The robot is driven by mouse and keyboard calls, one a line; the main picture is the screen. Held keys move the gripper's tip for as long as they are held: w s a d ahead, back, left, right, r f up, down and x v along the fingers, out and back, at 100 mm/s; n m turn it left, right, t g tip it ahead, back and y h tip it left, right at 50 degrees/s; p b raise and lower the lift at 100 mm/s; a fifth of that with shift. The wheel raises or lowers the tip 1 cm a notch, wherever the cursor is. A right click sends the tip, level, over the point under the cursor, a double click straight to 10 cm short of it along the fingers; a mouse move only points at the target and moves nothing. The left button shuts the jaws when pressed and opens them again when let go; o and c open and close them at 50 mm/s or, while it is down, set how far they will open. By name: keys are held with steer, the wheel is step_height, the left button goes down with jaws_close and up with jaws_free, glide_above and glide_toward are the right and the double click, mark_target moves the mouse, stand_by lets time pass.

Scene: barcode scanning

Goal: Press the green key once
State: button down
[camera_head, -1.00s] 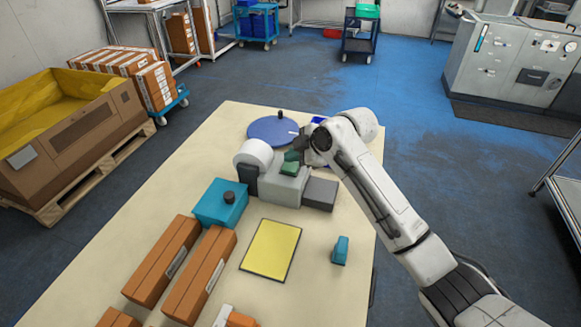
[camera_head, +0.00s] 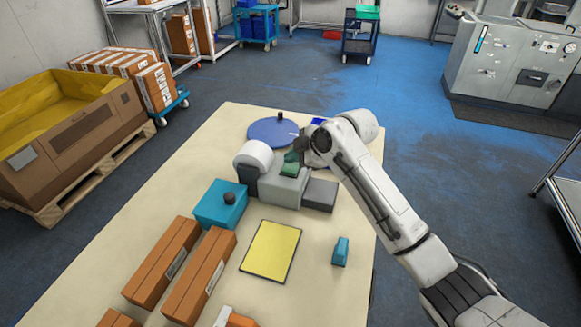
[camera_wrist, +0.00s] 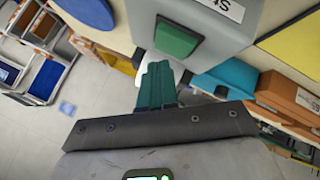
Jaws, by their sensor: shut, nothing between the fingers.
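The green key (camera_wrist: 176,38) is a square raised button on the face of a grey box (camera_wrist: 130,12). The grey box (camera_head: 285,187) also shows at the middle of the table in the head view, with the green key (camera_head: 289,170) on its top. My gripper (camera_wrist: 157,66) has teal fingers held together with nothing between them. The fingertips are close to the key, beside its lower edge in the wrist view; I cannot tell whether they touch it. In the head view my gripper (camera_head: 292,157) is just behind the key, partly hidden by my wrist.
A white roll (camera_head: 252,155) and dark blocks flank the grey box. A blue disc (camera_head: 272,131) lies behind it. A teal box with a black knob (camera_head: 228,198), a yellow pad (camera_head: 270,250), orange cartons (camera_head: 165,262) and a small teal object (camera_head: 340,252) stand in front.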

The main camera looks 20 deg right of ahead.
mark_target(293, 169)
steer(key=shift+f, duration=0.1)
stand_by(0.7)
steer(key=shift+f+b, duration=0.3)
steer(key=shift+f+b, duration=0.45)
steer(key=shift+f, duration=0.25)
stand_by(0.9)
stand_by(0.3)
steer(key=shift+r+p, duration=0.75)
steer(key=shift+r, duration=0.35)
steer(key=shift+r+p, duration=1.75)
steer(key=shift+r, duration=0.8)
